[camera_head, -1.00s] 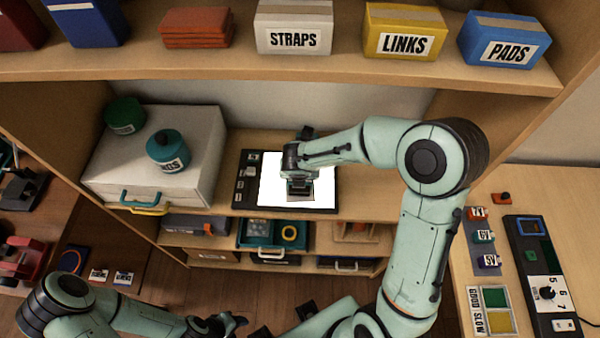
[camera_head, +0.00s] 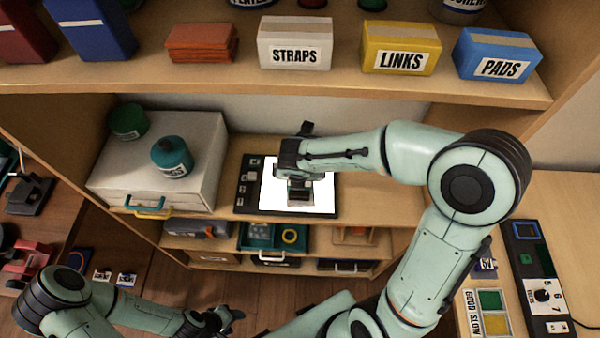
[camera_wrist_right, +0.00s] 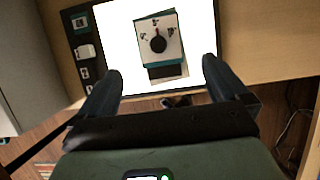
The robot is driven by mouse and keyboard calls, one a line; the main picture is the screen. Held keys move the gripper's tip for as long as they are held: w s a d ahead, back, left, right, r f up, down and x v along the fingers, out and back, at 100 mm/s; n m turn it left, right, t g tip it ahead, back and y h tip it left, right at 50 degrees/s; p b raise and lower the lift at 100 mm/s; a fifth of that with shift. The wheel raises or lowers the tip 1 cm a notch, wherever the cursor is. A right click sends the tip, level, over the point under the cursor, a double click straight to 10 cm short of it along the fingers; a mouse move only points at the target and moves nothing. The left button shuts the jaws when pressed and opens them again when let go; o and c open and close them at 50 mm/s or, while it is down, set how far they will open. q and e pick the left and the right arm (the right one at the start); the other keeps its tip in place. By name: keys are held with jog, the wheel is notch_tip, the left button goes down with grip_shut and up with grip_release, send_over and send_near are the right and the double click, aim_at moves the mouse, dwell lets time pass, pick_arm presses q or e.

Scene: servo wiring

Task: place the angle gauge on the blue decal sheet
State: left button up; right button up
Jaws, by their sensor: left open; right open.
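A small block with a cream face, a black dial knob and teal edges (camera_wrist_right: 158,42) lies on a bright white panel; it looks like the angle gauge. In the head view it is mostly hidden under my right gripper (camera_head: 302,180). In the right wrist view that gripper's two fingers (camera_wrist_right: 160,85) are apart, with the block beyond and between their tips and nothing held. My left gripper (camera_head: 228,320) is open and empty, low over the floor. I cannot make out a blue decal sheet for sure; the teal under the block may be its own side.
The white panel has a dark frame (camera_head: 247,190) with several buttons on its left. A white case (camera_head: 165,160) with teal jars stands left of it. Drawers lie below. A shelf above holds labelled boxes, including STRAPS (camera_head: 294,45). A control panel (camera_head: 530,270) stands on the right-hand table.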

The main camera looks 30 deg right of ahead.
jog(key=v, duration=0.3)
jog(key=shift+r, duration=0.1)
dwell(0.5)
